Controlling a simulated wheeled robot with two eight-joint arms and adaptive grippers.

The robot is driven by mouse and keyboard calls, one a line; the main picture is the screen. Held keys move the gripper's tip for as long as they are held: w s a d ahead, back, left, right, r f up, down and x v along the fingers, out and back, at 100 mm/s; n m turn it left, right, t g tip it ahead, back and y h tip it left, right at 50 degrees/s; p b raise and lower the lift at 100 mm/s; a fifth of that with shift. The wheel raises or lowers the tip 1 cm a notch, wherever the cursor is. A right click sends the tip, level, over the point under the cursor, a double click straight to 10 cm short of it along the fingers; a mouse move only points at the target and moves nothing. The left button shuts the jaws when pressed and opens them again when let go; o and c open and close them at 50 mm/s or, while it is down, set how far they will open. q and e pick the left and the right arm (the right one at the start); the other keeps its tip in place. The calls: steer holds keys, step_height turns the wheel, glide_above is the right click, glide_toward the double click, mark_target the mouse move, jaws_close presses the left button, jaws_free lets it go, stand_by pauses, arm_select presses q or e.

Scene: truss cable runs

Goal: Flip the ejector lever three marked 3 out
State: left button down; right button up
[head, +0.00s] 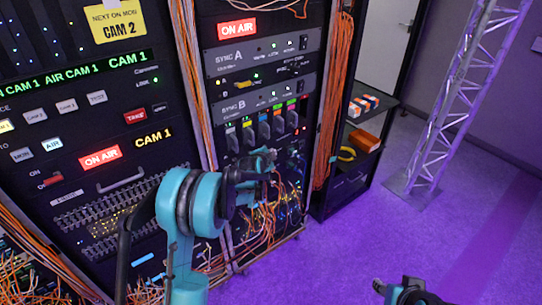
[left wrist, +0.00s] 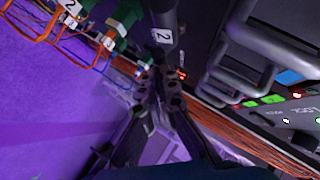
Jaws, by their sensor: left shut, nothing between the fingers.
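The numbered ejector levers are too small to single out in the head view, and I cannot identify lever 3. They belong to the rack unit with colored modules (head: 263,131) below the SYNC B panel (head: 262,101). My left gripper (head: 270,160) is at the rack front just below those modules. In the left wrist view its fingers (left wrist: 160,76) are shut and empty. A dark rounded part with a white label 2 (left wrist: 163,36) is just beyond the fingertips. My right gripper (head: 379,286) is low over the floor, far from the rack; its fingers are too small to read.
Orange cables (head: 262,222) crowd the rack below the modules. Green connectors (left wrist: 124,15) with numbered tags and dark handles (left wrist: 262,38) are near my left fingers. A shelf (head: 357,157) and a truss tower (head: 436,120) stand right. Purple floor (head: 350,235) is open.

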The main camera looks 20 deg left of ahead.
arm_select(q)
steer(key=shift+f+t, duration=0.3)
steer(key=shift+f, duration=0.05)
arm_select(e)
steer(key=shift+f, duration=0.65)
arm_select(q)
steer(key=shift+r, duration=0.1)
steer(key=shift+r, duration=0.7)
arm_select(e)
steer(key=shift+r, duration=0.45)
arm_select(q)
steer(key=shift+d, duration=0.15)
